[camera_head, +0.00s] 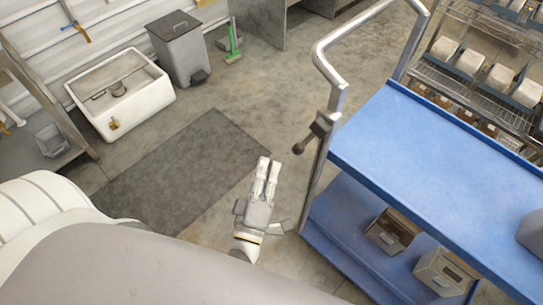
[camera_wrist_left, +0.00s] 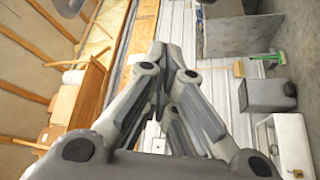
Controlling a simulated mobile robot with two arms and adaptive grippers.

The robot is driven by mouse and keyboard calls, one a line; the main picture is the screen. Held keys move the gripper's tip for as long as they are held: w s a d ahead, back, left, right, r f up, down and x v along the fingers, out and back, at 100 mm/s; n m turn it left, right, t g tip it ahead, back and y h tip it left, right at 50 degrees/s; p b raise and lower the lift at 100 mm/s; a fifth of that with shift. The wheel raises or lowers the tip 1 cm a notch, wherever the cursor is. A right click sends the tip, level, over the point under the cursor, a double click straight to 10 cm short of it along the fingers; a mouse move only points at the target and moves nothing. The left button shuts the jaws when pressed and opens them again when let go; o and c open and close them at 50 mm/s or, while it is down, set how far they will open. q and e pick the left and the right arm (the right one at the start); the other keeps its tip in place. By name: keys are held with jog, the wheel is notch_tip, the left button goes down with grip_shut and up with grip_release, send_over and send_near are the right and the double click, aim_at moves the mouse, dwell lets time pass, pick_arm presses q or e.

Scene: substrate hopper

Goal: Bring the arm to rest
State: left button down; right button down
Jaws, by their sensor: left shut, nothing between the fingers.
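My left gripper (camera_head: 268,170) shows in the head view below the middle, over the concrete floor by the right edge of the dark mat. Its two pale fingers lie close together and hold nothing. In the left wrist view the same gripper (camera_wrist_left: 162,58) has its fingers together at the tips, with nothing between them. It is apart from the blue cart (camera_head: 440,165) to its right. My left arm comes in from the lower left of the head view. My right gripper is in neither view.
The blue cart's metal handle (camera_head: 330,65) and dark knob stand just right of my gripper. Bins (camera_head: 392,230) sit on its lower shelf. A dark mat (camera_head: 180,180), a white sink (camera_head: 120,95), a grey bin (camera_head: 180,50) and a wire rack (camera_head: 480,80) stand around. Floor between is clear.

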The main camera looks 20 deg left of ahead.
pick_arm(q)
jog(key=shift+s, duration=0.35)
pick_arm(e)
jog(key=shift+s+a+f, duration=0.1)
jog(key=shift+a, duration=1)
pick_arm(q)
jog(key=s+d+f+m+g+h, duration=0.25)
jog(key=f+m+g, duration=0.2)
jog(key=f, duration=1.05)
jog(key=s+d+f+m+g+h, duration=0.2)
jog(key=s+f+m+g+h, duration=0.3)
jog(key=f, duration=1)
jog(key=s+a+f+m+g+y, duration=0.2)
jog(key=s+a+f+m+g, duration=0.2)
jog(key=s+f, duration=0.5)
jog(key=s+a+f+m+g+y, duration=0.2)
jog(key=s+a+f+m+g, duration=0.2)
jog(key=s+a+f, duration=0.3)
jog(key=s+f+g, duration=0.1)
jog(key=s+f, duration=0.2)
jog(key=s, duration=0.3)
jog(key=shift+s+a+f+g+y, duration=0.3)
jog(key=shift+a+g+y, duration=0.05)
jog(key=shift+a, duration=0.05)
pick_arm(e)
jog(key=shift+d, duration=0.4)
